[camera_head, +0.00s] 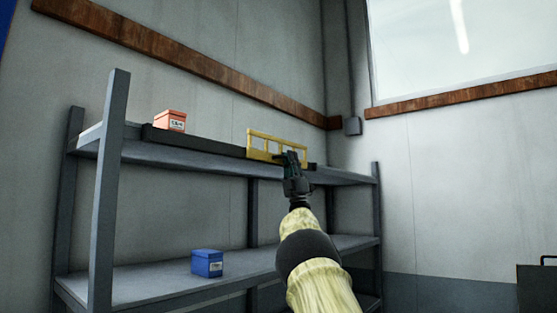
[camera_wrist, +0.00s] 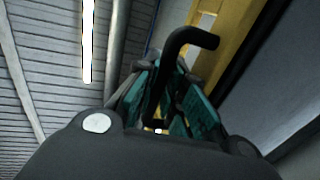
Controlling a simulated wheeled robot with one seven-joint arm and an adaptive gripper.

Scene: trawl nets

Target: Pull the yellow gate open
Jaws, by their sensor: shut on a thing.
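The yellow gate (camera_head: 262,136) is a small barred panel at the front edge of the upper shelf (camera_head: 195,157), right of a dark rail. It also shows in the wrist view (camera_wrist: 233,38), behind a black bent handle (camera_wrist: 190,38). My gripper (camera_head: 291,158) is at the right part of the gate in the head view. In the wrist view its teal-lined jaws (camera_wrist: 172,82) are shut around the lower part of the handle. My gripper hides part of the gate and the handle's root.
An orange box (camera_head: 170,121) stands on the upper shelf at left. A blue box (camera_head: 207,263) stands on the lower shelf. A dark rail (camera_head: 195,141) runs along the upper shelf edge. Shelf posts (camera_head: 107,190) stand at the left and right. Walls close the back and right side.

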